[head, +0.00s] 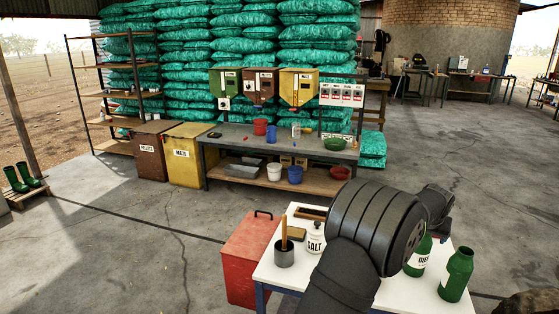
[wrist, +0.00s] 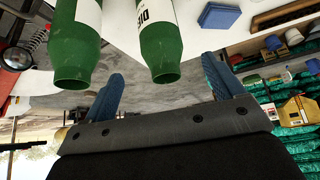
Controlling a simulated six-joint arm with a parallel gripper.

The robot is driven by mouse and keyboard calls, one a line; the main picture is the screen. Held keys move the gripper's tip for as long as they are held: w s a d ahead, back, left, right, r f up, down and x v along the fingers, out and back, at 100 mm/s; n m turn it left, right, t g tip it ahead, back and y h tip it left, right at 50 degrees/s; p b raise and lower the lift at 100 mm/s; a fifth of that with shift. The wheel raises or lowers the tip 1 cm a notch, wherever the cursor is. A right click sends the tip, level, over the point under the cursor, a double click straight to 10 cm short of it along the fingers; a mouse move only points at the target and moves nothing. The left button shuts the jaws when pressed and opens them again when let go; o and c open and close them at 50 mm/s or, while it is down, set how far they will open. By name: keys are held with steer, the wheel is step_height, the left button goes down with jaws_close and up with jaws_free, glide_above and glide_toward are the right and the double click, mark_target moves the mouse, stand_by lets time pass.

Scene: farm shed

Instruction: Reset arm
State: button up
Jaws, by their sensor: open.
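My gripper (wrist: 164,82) is open in the wrist view, with its two blue fingers wide apart. The neck of a green bottle with a white label (wrist: 160,45) shows between and beyond the fingers; I see no contact, and cannot tell the distance. A second green bottle (wrist: 75,48) is left of it. Green bottles stand at the table's right, one partly behind my arm (head: 418,257) and one in the clear (head: 456,275).
A red box (head: 250,260) stands left of the table. A workbench (head: 230,137) stands behind across open floor.

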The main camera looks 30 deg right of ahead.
mark_target(419, 251)
steer(key=x, duration=0.8)
steer(key=shift+w+d+r, duration=0.2)
steer(key=shift+d+r, duration=0.1)
steer(key=shift+f, duration=0.1)
